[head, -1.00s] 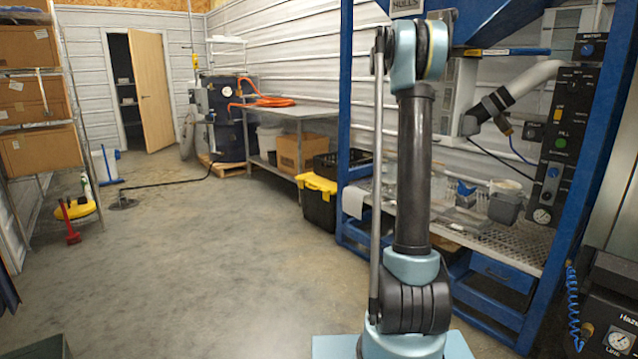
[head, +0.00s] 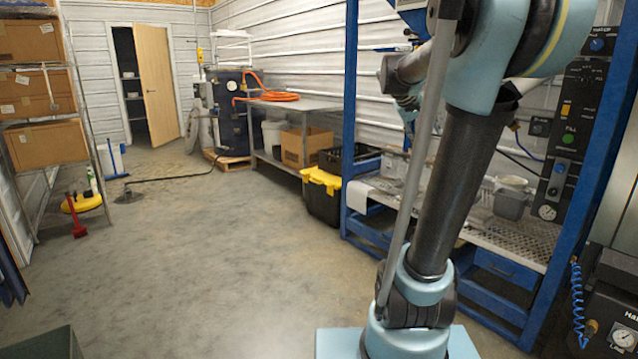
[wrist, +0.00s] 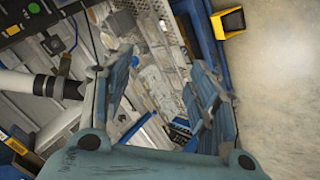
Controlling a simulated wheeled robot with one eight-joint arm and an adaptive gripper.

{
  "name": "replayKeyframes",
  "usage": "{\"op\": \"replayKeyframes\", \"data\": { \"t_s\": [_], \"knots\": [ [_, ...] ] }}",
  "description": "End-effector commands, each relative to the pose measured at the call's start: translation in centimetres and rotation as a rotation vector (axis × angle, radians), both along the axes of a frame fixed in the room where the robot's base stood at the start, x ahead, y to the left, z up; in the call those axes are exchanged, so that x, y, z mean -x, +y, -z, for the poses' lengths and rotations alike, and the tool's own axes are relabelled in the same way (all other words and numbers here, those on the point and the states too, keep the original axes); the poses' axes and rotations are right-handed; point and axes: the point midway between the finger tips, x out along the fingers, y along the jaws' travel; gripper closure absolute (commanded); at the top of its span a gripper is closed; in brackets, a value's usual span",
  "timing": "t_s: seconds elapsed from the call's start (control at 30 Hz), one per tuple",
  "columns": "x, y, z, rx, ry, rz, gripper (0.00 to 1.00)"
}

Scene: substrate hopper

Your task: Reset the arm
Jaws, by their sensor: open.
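My arm rises in front of the blue-framed hopper station (head: 350,120) in the head view, its dark lower link leaning right. Its blue elbow fills the top right. A wrist part of mine shows behind it, but the fingers cannot be made out there. In the wrist view my gripper (wrist: 161,66) is open, with two blue-grey fingers wide apart and nothing visible held between them. Beyond them lies the metal work shelf (wrist: 155,38) with loose items, which also shows in the head view (head: 530,240).
The blue frame post (head: 595,150) and control panel (head: 570,125) stand right of my arm. A grey tub (head: 510,203) sits on the shelf. A black bin with yellow lid (head: 322,200) stands left of the station. Open concrete floor (head: 200,260) lies left.

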Motion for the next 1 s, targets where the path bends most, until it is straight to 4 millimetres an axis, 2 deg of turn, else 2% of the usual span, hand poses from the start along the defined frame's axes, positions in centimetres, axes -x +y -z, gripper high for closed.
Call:
{"op": "replayKeyframes", "data": {
  "t_s": [0.03, 0.2, 0.7, 0.83, 1.0],
  "knots": [
    [2.1, 0.7, 1.5, -0.032, 0.014, -0.001, 0.46],
    [8.2, 3.4, 6.6, -0.146, 0.061, -0.006, 0.46],
    [24.7, 11.9, 22.5, -0.479, 0.203, -0.06, 0.46],
    [27.8, 13.7, 25.8, -0.548, 0.234, -0.077, 0.46],
    [29.9, 15.2, 28.1, -0.598, 0.256, -0.092, 0.46]
  ]
}}
